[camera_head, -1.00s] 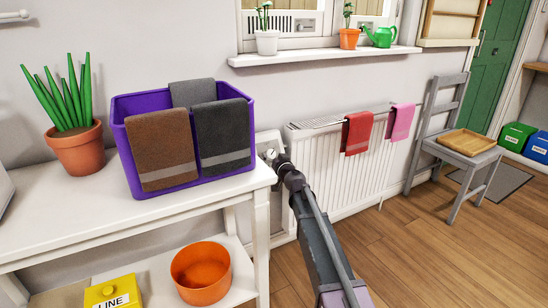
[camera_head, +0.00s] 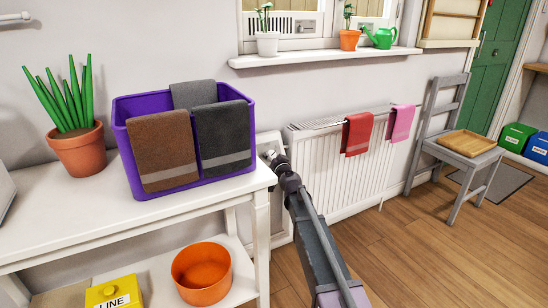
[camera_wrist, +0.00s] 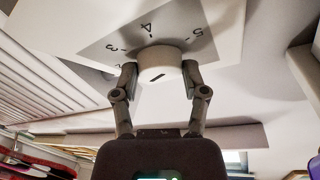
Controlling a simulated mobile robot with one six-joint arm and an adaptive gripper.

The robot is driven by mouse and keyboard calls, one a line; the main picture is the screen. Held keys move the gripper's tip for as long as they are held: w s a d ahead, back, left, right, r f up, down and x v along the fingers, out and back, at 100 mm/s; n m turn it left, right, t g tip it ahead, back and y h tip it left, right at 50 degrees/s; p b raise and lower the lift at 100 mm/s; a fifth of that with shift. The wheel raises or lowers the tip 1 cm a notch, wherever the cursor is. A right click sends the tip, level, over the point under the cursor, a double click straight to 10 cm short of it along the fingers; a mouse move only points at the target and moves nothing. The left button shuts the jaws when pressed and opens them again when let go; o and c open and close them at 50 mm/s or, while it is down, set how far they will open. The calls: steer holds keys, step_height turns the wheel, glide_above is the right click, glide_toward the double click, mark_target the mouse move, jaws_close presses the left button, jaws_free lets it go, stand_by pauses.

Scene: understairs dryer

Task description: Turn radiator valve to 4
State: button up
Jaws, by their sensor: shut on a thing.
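The radiator valve knob (camera_wrist: 158,68) is a round white dial with a short dark mark on its face. It sits in front of a grey plate (camera_wrist: 105,58) printed with numbers; 3, 4 and 5 can be read around the knob, upside down or tilted. My gripper (camera_wrist: 158,80) is shut on the knob, one finger on each side. In the head view my gripper (camera_head: 275,160) is at the wall by the left end of the white radiator (camera_head: 345,168) and mostly hides the knob. I cannot tell exactly which number the mark lines up with.
A white table (camera_head: 100,218) with a purple bin (camera_head: 150,102) of towels stands close on the left of my gripper. Red (camera_head: 357,133) and pink (camera_head: 401,123) towels hang on the radiator. A grey chair (camera_head: 455,145) is farther right. The wooden floor between is clear.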

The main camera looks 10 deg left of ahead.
steer(key=shift+w+m+h, duration=0.1)
steer(key=shift+m+h, duration=0.3)
steer(key=shift+m, duration=0.3)
steer(key=o, duration=1.1)
steer(key=shift+o, duration=0.2)
